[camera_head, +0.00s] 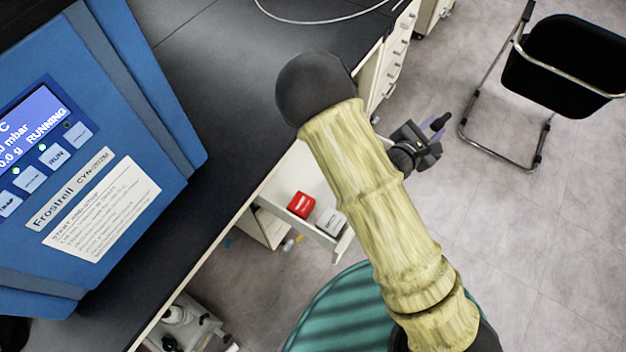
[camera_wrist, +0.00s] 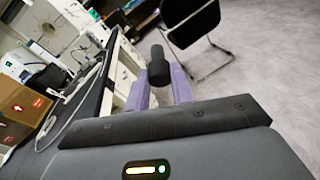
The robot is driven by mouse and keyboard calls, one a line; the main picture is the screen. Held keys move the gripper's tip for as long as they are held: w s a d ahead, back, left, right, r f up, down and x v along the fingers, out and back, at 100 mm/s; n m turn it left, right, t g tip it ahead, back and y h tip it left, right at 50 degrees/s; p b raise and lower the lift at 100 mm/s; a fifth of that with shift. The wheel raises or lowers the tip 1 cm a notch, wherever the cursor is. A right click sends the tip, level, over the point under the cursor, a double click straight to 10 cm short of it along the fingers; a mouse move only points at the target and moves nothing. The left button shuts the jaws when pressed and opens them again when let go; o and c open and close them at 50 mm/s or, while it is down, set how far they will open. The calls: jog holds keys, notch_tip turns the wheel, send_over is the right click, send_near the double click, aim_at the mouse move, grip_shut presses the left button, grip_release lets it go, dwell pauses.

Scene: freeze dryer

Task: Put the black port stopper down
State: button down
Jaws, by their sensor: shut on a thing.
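The black port stopper (camera_wrist: 158,66) is held between the purple fingers of my gripper (camera_wrist: 160,88) in the wrist view. It is a short black cylinder with a wider end, and it is in the air beyond the bench edge. In the head view my gripper (camera_head: 438,132) is small and partly hidden behind my arm. The stopper (camera_head: 441,121) shows there as a small dark piece at the fingertips, above the floor. The gripper is shut on it.
The blue freeze dryer (camera_head: 120,215) with a lit panel stands on the dark bench (camera_head: 225,95). An open drawer (camera_head: 318,236) holds a red box (camera_head: 301,205). A black chair (camera_head: 570,65) stands at the right. In the wrist view a cardboard box (camera_wrist: 20,108) sits left.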

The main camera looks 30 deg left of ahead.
jog(key=s+a+f+m+g+h+b, duration=0.2)
jog(key=s+a+f+b, duration=0.8)
jog(key=b, duration=1)
jog(key=shift+a+f+m+h, duration=0.6)
jog(key=shift+a+f+h, duration=0.15)
jog(key=shift+h, duration=0.35)
notch_tip(320, 180, down, 6)
jog(key=b, duration=0.2)
jog(key=shift+f+b, duration=0.6)
jog(key=shift+f, duration=1.35)
jog(key=shift+f, duration=0.6)
